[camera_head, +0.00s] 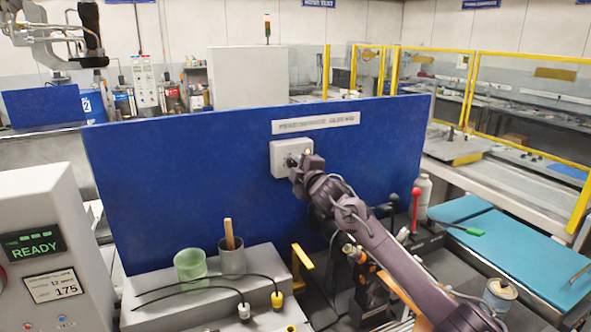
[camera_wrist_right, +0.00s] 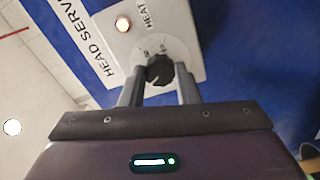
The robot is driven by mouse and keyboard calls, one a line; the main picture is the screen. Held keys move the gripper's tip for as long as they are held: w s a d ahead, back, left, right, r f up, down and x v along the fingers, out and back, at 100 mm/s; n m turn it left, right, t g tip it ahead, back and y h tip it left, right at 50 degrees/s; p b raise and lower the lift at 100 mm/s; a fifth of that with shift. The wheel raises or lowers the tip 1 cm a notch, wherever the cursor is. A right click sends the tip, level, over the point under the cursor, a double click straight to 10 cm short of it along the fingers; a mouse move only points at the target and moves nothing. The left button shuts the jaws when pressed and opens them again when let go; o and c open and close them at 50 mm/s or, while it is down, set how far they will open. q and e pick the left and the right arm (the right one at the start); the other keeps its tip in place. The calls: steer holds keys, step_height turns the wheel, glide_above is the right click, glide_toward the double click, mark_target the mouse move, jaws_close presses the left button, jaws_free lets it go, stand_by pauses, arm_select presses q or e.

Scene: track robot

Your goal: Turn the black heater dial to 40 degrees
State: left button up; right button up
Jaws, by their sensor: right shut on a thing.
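The black heater dial (camera_wrist_right: 160,69) sits on a white control box on the blue panel. In the wrist view a round pale scale surrounds it, its marks too small to read. My right gripper (camera_wrist_right: 160,88) has its two grey fingers on either side of the dial, shut on it. In the head view the right gripper (camera_head: 297,164) reaches the white control box (camera_head: 284,152) from the lower right and hides most of the dial. The word HEAT shows on the box in the wrist view. My left gripper is not in view.
The blue panel (camera_head: 190,190) stands upright with a label above the box. In front are a green cup (camera_head: 190,266), a grey cup (camera_head: 232,262) and black cables on a grey block. A READY display (camera_head: 33,245) stands left; a red-knobbed lever (camera_head: 416,196) stands right.

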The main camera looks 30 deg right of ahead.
steer(key=m, duration=0.5)
steer(key=shift+m, duration=0.4)
stand_by(0.3)
steer(key=o, duration=1)
steer(key=shift+s, duration=0.1)
steer(key=shift+s+f+b, duration=0.1)
steer(key=shift+s+b, duration=0.2)
steer(key=shift+b, duration=0.05)
steer(key=shift+s+a+b, duration=0.15)
steer(key=shift+s+b, duration=1.15)
steer(key=shift+s, duration=2.2)
